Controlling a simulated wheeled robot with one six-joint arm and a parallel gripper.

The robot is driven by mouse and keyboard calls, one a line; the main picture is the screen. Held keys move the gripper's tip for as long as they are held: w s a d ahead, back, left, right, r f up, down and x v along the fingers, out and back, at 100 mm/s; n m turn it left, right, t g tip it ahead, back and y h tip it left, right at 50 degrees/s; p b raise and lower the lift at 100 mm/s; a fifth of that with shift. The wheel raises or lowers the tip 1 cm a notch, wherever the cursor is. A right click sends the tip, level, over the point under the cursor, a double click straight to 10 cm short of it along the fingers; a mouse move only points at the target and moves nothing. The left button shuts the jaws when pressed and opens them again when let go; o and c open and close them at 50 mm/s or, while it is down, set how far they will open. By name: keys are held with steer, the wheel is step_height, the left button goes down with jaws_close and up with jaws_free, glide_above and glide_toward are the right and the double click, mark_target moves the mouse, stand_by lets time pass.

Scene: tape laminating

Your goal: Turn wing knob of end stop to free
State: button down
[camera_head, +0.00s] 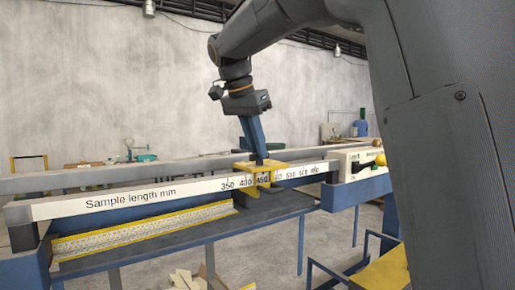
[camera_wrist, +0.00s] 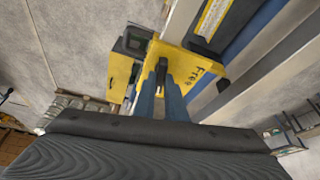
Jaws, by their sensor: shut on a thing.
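The end stop is a yellow bracket (camera_head: 265,177) that sits across the white rail near the 450 mark. In the wrist view its yellow plate (camera_wrist: 190,62) carries the printed word "Free" to the right of the knob. The dark wing knob (camera_wrist: 162,68) stands between the tips of my blue fingers. My gripper (camera_head: 259,158) reaches down onto the end stop from above and is shut on the knob. In the wrist view the gripper (camera_wrist: 162,88) hides part of the knob. The head view does not show the knob clearly.
The white rail (camera_head: 130,197) is marked "Sample length mm" and runs left to right on a blue bench. A perforated yellow strip (camera_head: 145,231) lies along the bench at left. A round yellow knob (camera_head: 381,160) is at the right end. Grey floor shows below.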

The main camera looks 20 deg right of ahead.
steer(key=n, duration=0.2)
steer(key=n+t+y, duration=0.1)
steer(key=n, duration=0.1)
steer(key=shift+s+d+n, duration=0.15)
steer(key=shift+n, duration=0.15)
steer(key=n, duration=0.1)
steer(key=n+t+y+p, duration=0.1)
steer(key=n, duration=0.1)
steer(key=shift+d+r+n+y, duration=0.1)
steer(key=shift+d+n+y, duration=0.05)
steer(key=shift+n+y, duration=0.15)
steer(key=n+y+p, duration=0.1)
steer(key=n, duration=0.2)
steer(key=shift+d+n, duration=0.1)
steer(key=shift+n, duration=0.2)
steer(key=shift+d+n+y+p, duration=0.1)
steer(key=shift+n+y+p, duration=0.75)
steer(key=shift+n, duration=0.85)
steer(key=c, duration=1.8)
jaws_free()
steer(key=b+v, duration=0.1)
steer(key=v, duration=0.6)
steer(key=shift+r+b, duration=0.35)
steer(key=shift+b, duration=0.05)
steer(key=shift+s, duration=0.15)
